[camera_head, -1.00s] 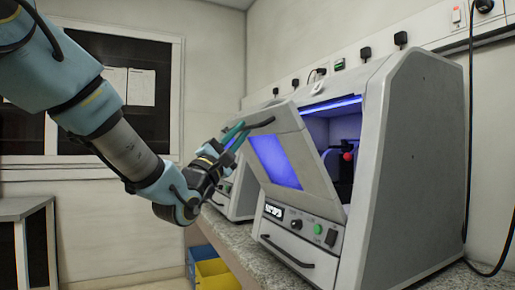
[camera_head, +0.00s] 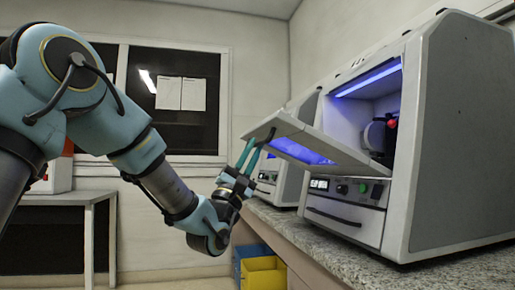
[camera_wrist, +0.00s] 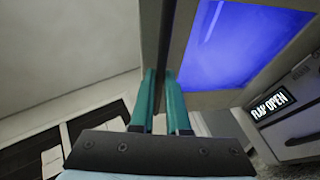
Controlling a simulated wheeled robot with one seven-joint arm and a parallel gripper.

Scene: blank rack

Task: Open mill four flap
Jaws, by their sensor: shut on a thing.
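The near mill (camera_head: 455,130) is a grey box on the counter, with its flap (camera_head: 318,142) swung out and down from the lit interior. The flap is tilted, its outer edge toward my arm. My gripper (camera_head: 256,155) has teal fingers and is at the flap's outer edge, by the dark handle (camera_head: 262,138). In the wrist view the gripper (camera_wrist: 163,80) is shut at the flap's edge; the handle between the fingers is largely hidden. The mill's display (camera_wrist: 270,102) reads "FLAP OPEN" there.
A second mill (camera_head: 290,165) stands behind on the same counter (camera_head: 290,218). A yellow bin (camera_head: 264,274) and a blue bin (camera_head: 248,252) sit below the counter. A grey table (camera_head: 60,198) stands at left. The floor between is free.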

